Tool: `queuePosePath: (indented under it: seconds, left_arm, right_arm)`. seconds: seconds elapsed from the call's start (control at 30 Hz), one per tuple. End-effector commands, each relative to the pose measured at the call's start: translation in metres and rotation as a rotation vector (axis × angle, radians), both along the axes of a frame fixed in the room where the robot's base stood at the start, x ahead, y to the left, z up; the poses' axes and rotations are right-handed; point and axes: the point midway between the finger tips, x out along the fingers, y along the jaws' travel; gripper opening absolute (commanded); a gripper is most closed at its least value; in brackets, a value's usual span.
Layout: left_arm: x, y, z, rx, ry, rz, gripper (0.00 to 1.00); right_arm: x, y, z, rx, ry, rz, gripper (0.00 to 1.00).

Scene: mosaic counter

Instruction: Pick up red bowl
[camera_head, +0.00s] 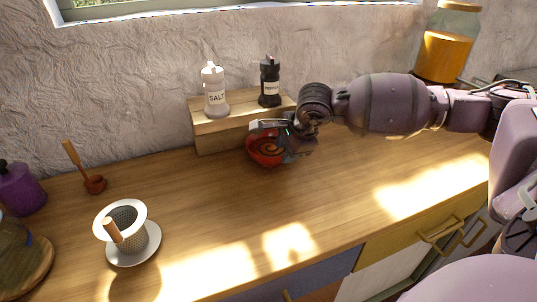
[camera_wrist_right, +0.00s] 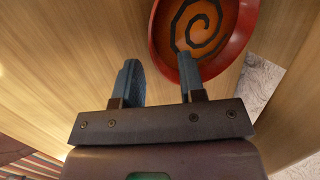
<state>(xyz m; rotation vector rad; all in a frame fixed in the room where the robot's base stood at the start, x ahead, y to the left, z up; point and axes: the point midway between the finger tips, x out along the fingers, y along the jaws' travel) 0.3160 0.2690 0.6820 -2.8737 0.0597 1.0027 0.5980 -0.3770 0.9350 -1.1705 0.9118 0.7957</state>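The red bowl (camera_head: 264,149) has a dark spiral on an orange inside. It is on the wooden counter in front of the small wooden shelf, partly hidden by my right gripper (camera_head: 285,139). In the right wrist view the bowl (camera_wrist_right: 205,30) is at the top, cut off by the frame edge. My right gripper (camera_wrist_right: 160,68) is open there, its two fingers apart. The right finger overlaps the bowl's near edge and the left finger is outside it. I cannot tell whether either finger touches the bowl. My left gripper is not in view.
A cup (camera_head: 121,220) on a saucer (camera_head: 150,246) is at the front left. The middle counter is clear.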

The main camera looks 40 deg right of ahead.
Motion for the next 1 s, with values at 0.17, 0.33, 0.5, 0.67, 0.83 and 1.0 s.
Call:
queuePosePath:
  seconds: [0.17, 0.33, 0.5, 0.67, 0.83, 1.0]
  left_arm:
    - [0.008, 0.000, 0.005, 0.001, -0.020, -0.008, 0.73]
    - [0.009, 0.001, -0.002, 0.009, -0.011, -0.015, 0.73]
    - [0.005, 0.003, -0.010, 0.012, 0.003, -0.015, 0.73]
    - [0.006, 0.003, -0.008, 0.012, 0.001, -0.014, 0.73]
    - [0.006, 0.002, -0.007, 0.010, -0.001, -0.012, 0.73]
    - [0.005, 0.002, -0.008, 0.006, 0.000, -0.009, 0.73]
  right_arm:
    - [0.004, 0.002, -0.008, 0.001, 0.000, 0.000, 0.37]
    - [0.012, 0.008, -0.029, 0.002, 0.003, 0.000, 0.37]
    - [0.021, 0.009, -0.048, 0.001, 0.003, 0.000, 0.37]
    - [0.022, 0.010, -0.048, 0.001, -0.002, 0.000, 0.37]
    - [0.022, 0.009, -0.048, 0.001, -0.002, 0.000, 0.28]
    - [0.022, 0.009, -0.048, 0.001, -0.002, 0.000, 0.02]
